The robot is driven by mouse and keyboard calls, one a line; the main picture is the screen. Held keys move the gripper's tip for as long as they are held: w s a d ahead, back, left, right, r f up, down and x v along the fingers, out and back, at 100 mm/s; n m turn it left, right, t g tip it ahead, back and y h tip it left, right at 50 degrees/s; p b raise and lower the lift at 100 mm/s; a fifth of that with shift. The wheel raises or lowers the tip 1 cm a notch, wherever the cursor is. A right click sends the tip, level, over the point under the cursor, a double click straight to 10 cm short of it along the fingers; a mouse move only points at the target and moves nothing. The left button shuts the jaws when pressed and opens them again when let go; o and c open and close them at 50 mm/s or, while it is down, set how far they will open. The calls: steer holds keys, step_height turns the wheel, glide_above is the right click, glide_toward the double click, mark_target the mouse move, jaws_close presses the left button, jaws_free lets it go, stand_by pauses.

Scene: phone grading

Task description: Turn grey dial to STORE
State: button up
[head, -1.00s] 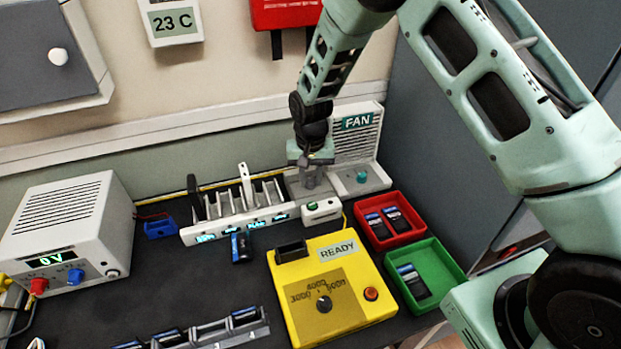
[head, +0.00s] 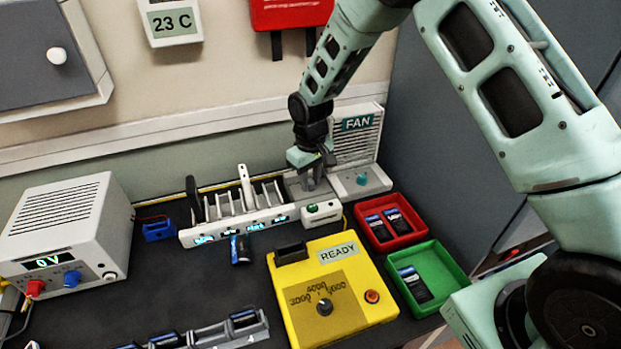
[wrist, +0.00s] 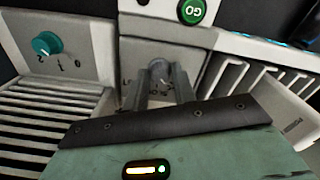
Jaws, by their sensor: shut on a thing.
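The grey dial (wrist: 161,69) sits on a light grey panel (wrist: 135,50) in the wrist view. My gripper (wrist: 163,82) has its two fingers on either side of the dial and is shut on it. Dark lettering beside the dial is partly covered by the fingers, so I cannot read the setting. In the head view my gripper (head: 311,181) reaches down to the panel left of the FAN unit, and the dial itself is hidden there.
The fan unit's teal knob (wrist: 47,44) is close by, as is the green GO button (wrist: 191,11). A slotted rack (head: 236,225) stands left of my gripper. The yellow READY tester (head: 345,322), red tray (head: 390,241) and green tray (head: 452,292) are in front.

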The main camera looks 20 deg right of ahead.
mark_target(311, 182)
stand_by(0.5)
steer(key=o, duration=1)
steer(key=shift+r, duration=0.1)
step_height(311, 182, up, 17)
steer(key=shift+r+b, duration=0.15)
steer(key=shift+b, duration=0.9)
